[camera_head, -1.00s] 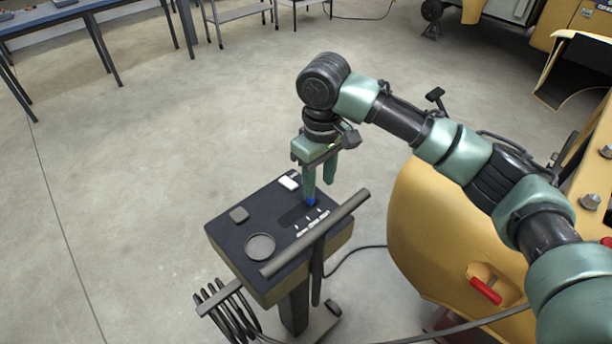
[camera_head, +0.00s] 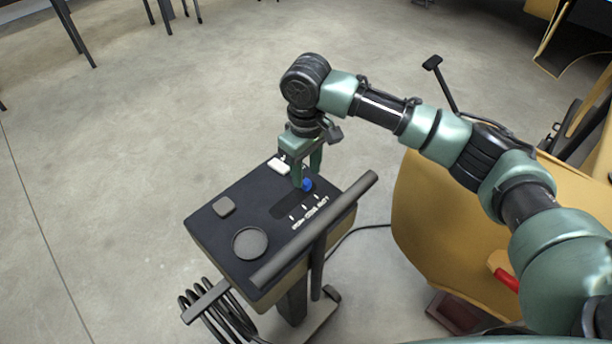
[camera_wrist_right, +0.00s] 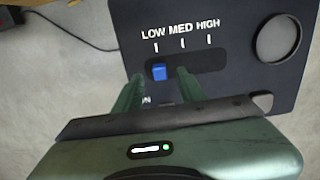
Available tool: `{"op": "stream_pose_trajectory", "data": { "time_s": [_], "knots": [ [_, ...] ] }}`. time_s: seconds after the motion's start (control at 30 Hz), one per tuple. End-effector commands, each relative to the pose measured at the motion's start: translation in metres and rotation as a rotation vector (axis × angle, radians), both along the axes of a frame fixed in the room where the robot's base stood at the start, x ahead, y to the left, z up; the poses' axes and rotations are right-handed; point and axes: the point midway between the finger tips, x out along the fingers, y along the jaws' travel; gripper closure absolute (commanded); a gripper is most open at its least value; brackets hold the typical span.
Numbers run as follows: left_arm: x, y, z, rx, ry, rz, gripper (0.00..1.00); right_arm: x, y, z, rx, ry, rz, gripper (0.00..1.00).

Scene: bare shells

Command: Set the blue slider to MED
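The blue slider (camera_head: 307,185) is a small knob in a dark slot on the top of a dark control panel (camera_head: 220,240). In the right wrist view the slider (camera_wrist_right: 159,72) is at the slot's left end, in line with the LOW mark. The MED label (camera_wrist_right: 181,27) is to its right, then HIGH. My right gripper (camera_head: 307,180) points down over the panel, fingers open. In the wrist view its fingertips (camera_wrist_right: 158,78) lie on either side of the slider, with gaps visible. I cannot tell whether they touch the panel. My left gripper is not in view.
A white button (camera_head: 279,165), a grey square button (camera_head: 223,206) and a round dial (camera_head: 250,244) sit on the panel. A dark bar handle (camera_head: 340,208) runs along its front edge. A yellow body (camera_head: 430,220) stands to the right. Floor to the left is clear.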

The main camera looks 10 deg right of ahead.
Motion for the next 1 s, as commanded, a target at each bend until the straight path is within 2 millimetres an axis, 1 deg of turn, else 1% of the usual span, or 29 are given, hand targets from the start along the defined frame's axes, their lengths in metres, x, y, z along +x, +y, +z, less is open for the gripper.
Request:
{"op": "stream_pose_trajectory", "data": {
  "time_s": [0.1,0.2,0.33,0.53,0.57,0.6,0.7,1.0],
  "knots": [
    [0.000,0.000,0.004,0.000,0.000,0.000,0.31,-0.001,0.000,-0.017,0.000,0.002,-0.001,0.60],
    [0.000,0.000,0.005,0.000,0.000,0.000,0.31,0.000,0.000,-0.026,0.000,0.000,0.000,0.60],
    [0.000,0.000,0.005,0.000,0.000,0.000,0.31,0.000,0.000,-0.032,-0.001,-0.001,0.001,0.60],
    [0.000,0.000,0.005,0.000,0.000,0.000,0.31,0.000,0.000,-0.032,-0.001,-0.001,0.001,0.60],
    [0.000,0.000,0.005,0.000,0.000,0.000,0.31,0.000,0.000,-0.032,-0.001,-0.001,0.001,0.63],
    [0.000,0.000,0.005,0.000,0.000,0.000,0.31,0.000,0.000,-0.032,-0.001,-0.001,0.001,0.74],
    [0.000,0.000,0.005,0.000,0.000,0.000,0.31,0.000,0.000,-0.032,0.001,-0.001,0.001,1.00],
    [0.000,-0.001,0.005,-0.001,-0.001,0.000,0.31,0.000,0.000,-0.032,0.001,-0.001,0.001,1.00]
  ]
}}
